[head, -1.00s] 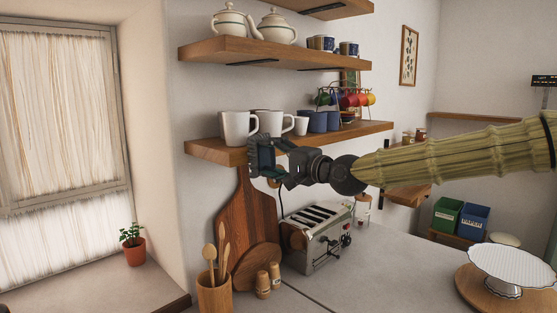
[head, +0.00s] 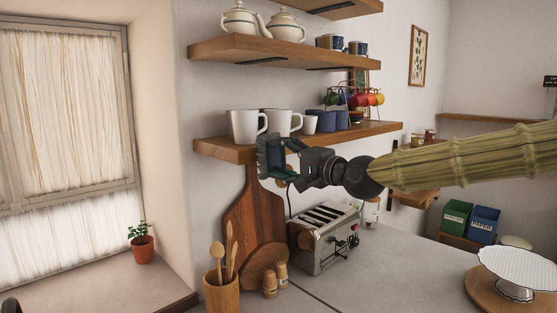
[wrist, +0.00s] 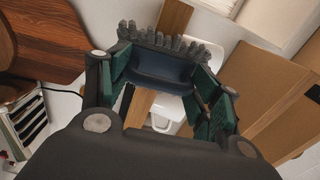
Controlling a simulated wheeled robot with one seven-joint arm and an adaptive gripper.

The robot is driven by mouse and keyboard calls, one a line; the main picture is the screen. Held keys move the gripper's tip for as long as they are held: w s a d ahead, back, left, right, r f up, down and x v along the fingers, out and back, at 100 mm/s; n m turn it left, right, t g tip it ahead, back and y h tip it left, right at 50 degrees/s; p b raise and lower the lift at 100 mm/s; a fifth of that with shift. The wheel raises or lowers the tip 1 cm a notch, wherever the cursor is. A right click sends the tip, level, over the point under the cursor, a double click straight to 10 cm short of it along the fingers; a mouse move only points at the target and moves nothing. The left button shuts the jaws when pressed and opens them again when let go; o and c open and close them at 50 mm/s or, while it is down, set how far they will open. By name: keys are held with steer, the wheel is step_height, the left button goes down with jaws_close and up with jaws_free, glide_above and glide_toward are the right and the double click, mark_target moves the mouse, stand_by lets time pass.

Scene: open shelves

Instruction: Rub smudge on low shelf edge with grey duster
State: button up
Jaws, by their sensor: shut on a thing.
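The low shelf (head: 222,153) is the lower wooden board on the wall, holding mugs. My gripper (head: 272,158) is at its front edge, below the white mugs. It is shut on the grey duster (head: 262,157), whose grey tufted face points left toward the shelf edge. In the wrist view, the green-padded fingers of my gripper (wrist: 165,85) clasp the dark block of the duster, with its grey tufts (wrist: 170,40) on the far side. The tufts are at or very near the wood; I cannot tell if they touch. I cannot see the smudge.
White mugs (head: 245,126) stand close above my gripper. A cutting board (head: 252,215) leans on the wall beneath, beside a toaster (head: 325,238). A utensil pot (head: 221,293) stands at the front. A middle shelf (head: 240,48) with teapots hangs above.

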steer(key=shift+v, duration=1.9)
steer(key=v, duration=0.3)
steer(key=shift+b, duration=0.4)
steer(key=shift+b+x, duration=0.45)
steer(key=shift+x, duration=3.05)
steer(key=shift+x, duration=1.05)
steer(key=shift+w+d, duration=0.1)
